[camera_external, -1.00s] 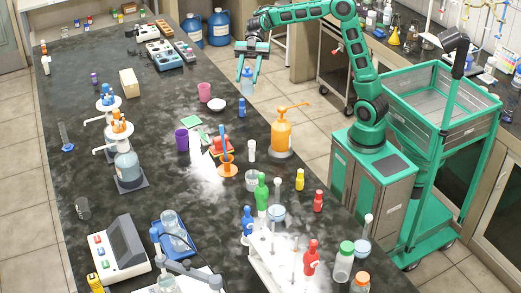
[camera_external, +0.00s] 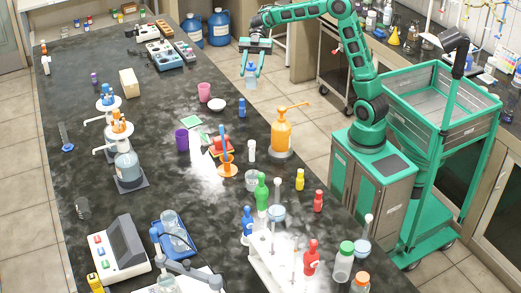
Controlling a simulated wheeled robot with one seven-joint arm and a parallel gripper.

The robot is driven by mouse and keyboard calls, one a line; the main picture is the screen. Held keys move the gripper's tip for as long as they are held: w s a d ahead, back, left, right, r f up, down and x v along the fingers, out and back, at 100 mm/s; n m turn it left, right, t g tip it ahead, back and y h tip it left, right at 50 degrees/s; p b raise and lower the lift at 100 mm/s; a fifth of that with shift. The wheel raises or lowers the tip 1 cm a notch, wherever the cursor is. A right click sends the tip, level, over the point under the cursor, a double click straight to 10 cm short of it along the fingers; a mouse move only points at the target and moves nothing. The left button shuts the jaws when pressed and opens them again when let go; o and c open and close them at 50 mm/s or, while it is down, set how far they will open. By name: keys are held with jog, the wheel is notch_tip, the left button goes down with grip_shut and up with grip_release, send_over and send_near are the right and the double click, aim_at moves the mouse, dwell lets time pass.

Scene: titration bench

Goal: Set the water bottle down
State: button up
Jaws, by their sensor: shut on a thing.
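My gripper (camera_external: 251,68) is near the far right edge of the black bench (camera_external: 130,205). Its fingers point down and are shut on the water bottle (camera_external: 252,78), a small pale blue bottle with a darker cap. The bottle hangs upright between the fingertips. In this view it overlaps the floor just past the bench edge, and I cannot tell how high it is or whether it is over the bench.
A white bowl (camera_external: 217,105), a pink cup (camera_external: 204,92) and a small blue bottle (camera_external: 242,107) stand on the bench near the gripper. An orange pump bottle (camera_external: 282,132) is closer to the camera. Large blue jugs (camera_external: 218,28) stand behind.

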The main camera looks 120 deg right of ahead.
notch_tip(320, 180, down, 26)
jog(key=shift+r, duration=0.25)
dwell(0.6)
jog(key=o, duration=1.2)
